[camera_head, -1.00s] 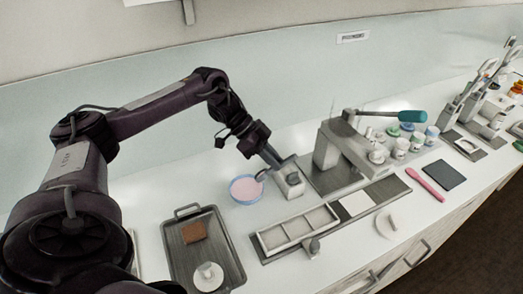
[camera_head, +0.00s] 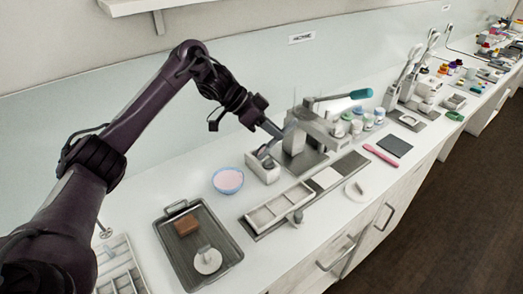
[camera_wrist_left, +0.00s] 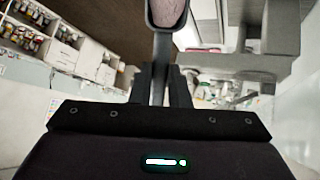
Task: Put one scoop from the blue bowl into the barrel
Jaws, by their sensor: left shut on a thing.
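The blue bowl (camera_head: 228,181) stands on the white counter with pink stuff in it. My left gripper (camera_head: 271,129) is shut on the handle of a grey scoop (camera_head: 263,152), to the right of the bowl and above it in the picture. In the left wrist view the scoop's handle (camera_wrist_left: 160,70) runs up from between the jaws. Its dark-rimmed head (camera_wrist_left: 168,12) shows a pinkish, speckled filling and is cut by the top edge. A grey mill (camera_head: 322,127) with a teal handle stands right of the gripper. I cannot tell which part is the barrel. My right gripper is out of view.
A small white block (camera_head: 263,168) stands just below the scoop in the picture. A dark tray (camera_head: 180,255) holds a brown block and a white knob-topped piece. A compartment tray (camera_head: 280,209), a pink spatula (camera_head: 380,154) and several small jars (camera_head: 367,122) share the counter.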

